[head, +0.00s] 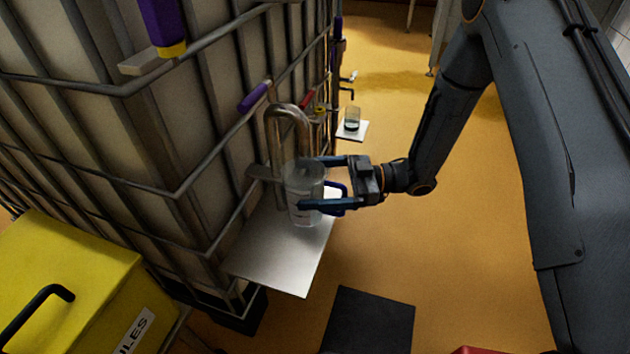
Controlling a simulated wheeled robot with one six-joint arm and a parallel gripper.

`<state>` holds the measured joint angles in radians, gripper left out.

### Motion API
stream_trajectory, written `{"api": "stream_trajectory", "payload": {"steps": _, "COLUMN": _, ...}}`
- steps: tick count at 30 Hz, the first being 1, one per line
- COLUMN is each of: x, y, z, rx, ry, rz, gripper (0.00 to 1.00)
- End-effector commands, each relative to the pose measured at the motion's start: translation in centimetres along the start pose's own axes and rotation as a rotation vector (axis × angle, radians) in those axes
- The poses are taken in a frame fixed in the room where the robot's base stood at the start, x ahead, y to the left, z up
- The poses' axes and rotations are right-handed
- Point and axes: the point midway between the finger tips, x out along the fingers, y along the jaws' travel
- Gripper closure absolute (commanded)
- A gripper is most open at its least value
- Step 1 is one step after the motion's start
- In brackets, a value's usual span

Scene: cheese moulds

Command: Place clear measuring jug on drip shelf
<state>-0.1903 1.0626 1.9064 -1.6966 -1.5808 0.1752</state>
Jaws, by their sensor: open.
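The clear measuring jug (304,192) stands upright at the far end of the metal drip shelf (275,255), below a curved metal pipe. Its base appears to rest on the shelf, though a small gap cannot be ruled out. My gripper (310,183) reaches in from the right. It is open, with one finger on the far side of the jug and one across its near side. Whether either finger touches the jug cannot be told.
A caged tank (130,130) rises on the left, with a purple-handled lever (254,97) near the pipe. A small shelf (361,131) farther back holds a glass jar (352,119). A yellow box (65,275) is at lower left. A black mat (370,320) lies on open floor.

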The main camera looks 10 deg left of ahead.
Motion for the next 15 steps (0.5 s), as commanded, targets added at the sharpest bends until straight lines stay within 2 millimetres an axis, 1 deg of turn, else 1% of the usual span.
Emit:
{"api": "stream_trajectory", "payload": {"steps": 3, "x": -0.2, "y": 0.0, "z": -0.6, "rx": -0.001, "ry": 0.0, "rz": 0.001, "gripper": 0.06}}
{"api": "stream_trajectory", "payload": {"steps": 5, "x": -1.0, "y": 0.1, "z": -0.5, "rx": -0.001, "ry": 0.0, "rz": 0.004, "gripper": 0.06}}
{"api": "stream_trajectory", "payload": {"steps": 8, "x": -2.8, "y": 0.1, "z": -0.4, "rx": -0.001, "ry": 0.0, "rz": 0.005, "gripper": 0.06}}
{"api": "stream_trajectory", "payload": {"steps": 15, "x": -7.8, "y": 0.1, "z": -0.4, "rx": -0.001, "ry": 0.0, "rz": 0.004, "gripper": 0.06}}
